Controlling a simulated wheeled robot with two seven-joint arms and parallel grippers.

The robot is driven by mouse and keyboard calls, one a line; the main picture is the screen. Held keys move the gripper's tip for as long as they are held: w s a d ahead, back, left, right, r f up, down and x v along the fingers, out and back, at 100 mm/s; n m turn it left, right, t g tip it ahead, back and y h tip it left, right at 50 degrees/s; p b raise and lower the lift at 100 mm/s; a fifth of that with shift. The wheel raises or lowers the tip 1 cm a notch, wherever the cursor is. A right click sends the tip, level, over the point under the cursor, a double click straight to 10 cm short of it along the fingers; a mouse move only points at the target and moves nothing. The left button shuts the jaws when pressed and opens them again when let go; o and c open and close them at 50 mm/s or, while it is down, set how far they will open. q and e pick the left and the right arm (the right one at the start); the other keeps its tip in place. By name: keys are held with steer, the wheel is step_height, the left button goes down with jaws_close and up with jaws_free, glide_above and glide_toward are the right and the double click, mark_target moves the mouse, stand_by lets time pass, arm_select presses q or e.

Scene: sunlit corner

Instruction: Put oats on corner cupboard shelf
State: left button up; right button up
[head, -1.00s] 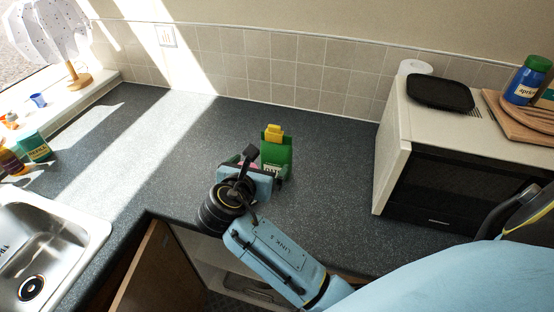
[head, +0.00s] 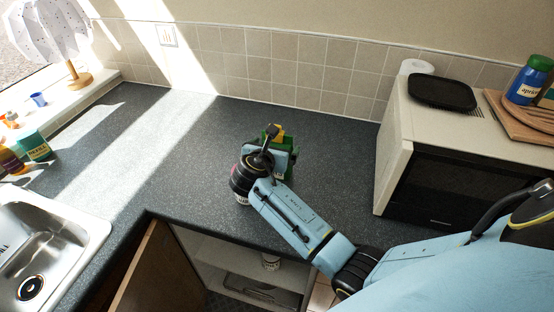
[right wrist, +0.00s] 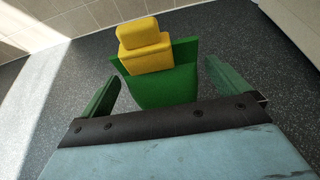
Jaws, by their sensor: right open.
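The oats seem to be the green carton with a yellow cap, standing on the dark worktop; its cap (head: 278,130) and green side (head: 292,168) show past my right gripper (head: 278,160) in the head view. In the right wrist view the green carton (right wrist: 165,86) stands between the two fingers of the gripper (right wrist: 164,90). The fingers are open, one on each side, with a gap visible at least on the left. The open corner cupboard (head: 208,248) is below the worktop, its door (head: 160,270) swung out to the left. My left gripper is out of view.
A partly hidden container (head: 242,199) stands by my right wrist. A microwave (head: 440,165) stands right, a sink (head: 45,245) left. The worktop's left middle is clear.

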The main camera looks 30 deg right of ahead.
steer(key=shift+c, duration=0.4)
steer(key=c, duration=1.9)
